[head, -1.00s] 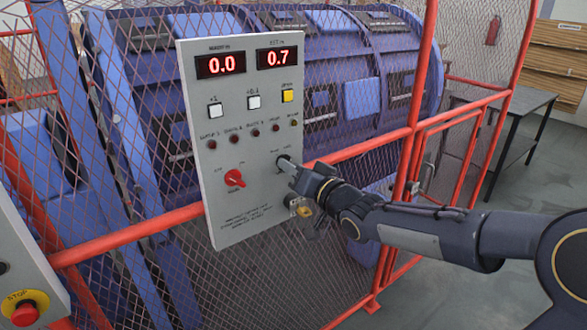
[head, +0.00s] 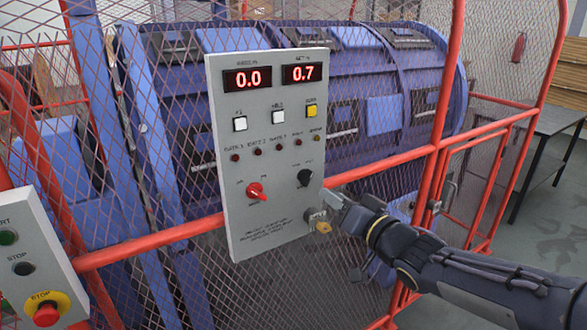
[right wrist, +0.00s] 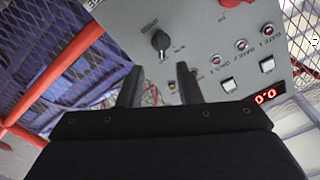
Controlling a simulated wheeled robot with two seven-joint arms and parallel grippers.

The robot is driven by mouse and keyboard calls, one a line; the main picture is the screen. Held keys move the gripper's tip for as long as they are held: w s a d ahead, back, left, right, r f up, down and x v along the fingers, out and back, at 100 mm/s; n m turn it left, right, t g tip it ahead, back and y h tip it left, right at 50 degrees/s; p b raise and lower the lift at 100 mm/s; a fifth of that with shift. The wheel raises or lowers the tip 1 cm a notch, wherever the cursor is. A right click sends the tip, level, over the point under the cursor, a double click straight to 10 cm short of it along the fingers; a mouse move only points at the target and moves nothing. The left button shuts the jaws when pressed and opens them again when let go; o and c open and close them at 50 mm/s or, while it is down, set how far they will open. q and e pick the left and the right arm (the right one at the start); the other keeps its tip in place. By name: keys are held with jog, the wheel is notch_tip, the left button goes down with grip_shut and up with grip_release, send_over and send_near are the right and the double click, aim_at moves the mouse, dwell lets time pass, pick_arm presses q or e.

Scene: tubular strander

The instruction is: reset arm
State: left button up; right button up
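My right gripper (head: 332,208) is just right of and below the black rotary knob (head: 305,177) on the grey control panel (head: 290,220). In the right wrist view, the two fingers of my right gripper (right wrist: 160,88) stand apart with nothing between them. The black knob (right wrist: 161,41) shows beyond the fingertips, clear of them. A red rotary switch (head: 257,191) is left of the black knob. A key with a yellow tag (head: 323,227) is below it, partly beside the gripper. My left gripper is not in view.
A red-framed mesh fence (head: 150,235) stands behind the panel, with the blue strander (head: 385,115) inside. Red displays read 0.0 (head: 247,79) and 0.7 (head: 302,73). A second box with a red stop button (head: 46,313) is at lower left. A dark table (head: 545,125) stands at right.

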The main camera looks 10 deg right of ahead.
jog(key=s+d+f+m+g+h, duration=0.1)
jog(key=s+d+f+g+h, duration=0.2)
jog(key=s+f, duration=0.3)
jog(key=s+d+f+m+g+h, duration=0.1)
jog(key=s+d+f+g+h, duration=0.15)
jog(key=s, duration=0.55)
jog(key=s+a+f+n+g+y, duration=0.1)
jog(key=s+a+f+g, duration=0.1)
jog(key=s, duration=0.5)
jog(key=s+a+f+n+g+y, duration=0.1)
jog(key=s+a+f+g+y, duration=0.1)
jog(key=s, duration=0.5)
notch_tip(320, 180, down, 4)
jog(key=shift+a+r+n+g, duration=0.2)
jog(key=shift+a+n+g, duration=0.1)
jog(key=shift+a+g, duration=0.55)
jog(key=shift+w+d, duration=0.15)
